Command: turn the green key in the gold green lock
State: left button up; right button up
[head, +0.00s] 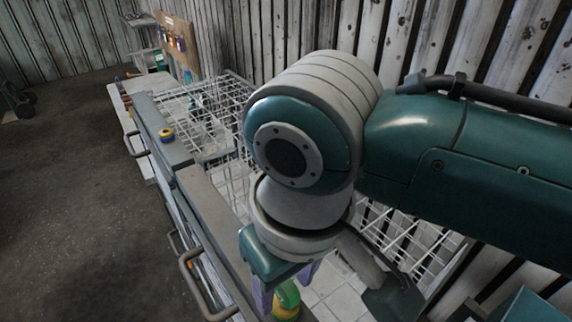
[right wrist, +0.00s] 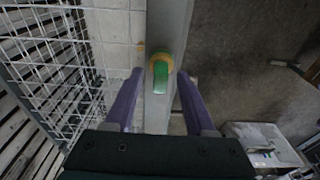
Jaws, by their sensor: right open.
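The green key (right wrist: 160,76) stands in the gold lock (right wrist: 161,58) on the grey counter edge in the right wrist view. In the head view the green key (head: 288,294) and the gold base of the lock (head: 286,312) show low in the picture, partly covered by my gripper. My right gripper (right wrist: 159,82) is open, with its purple fingers on either side of the key and a gap on each side. In the head view my right gripper (head: 284,284) points down over the key. My left gripper is not in view.
White wire racks (head: 225,110) stand along the wall side. Drawer handles (head: 190,285) stick out from the counter front. A board with coloured items (head: 175,42) stands at the far end.

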grip_shut()
dwell(0.4)
dwell(0.4)
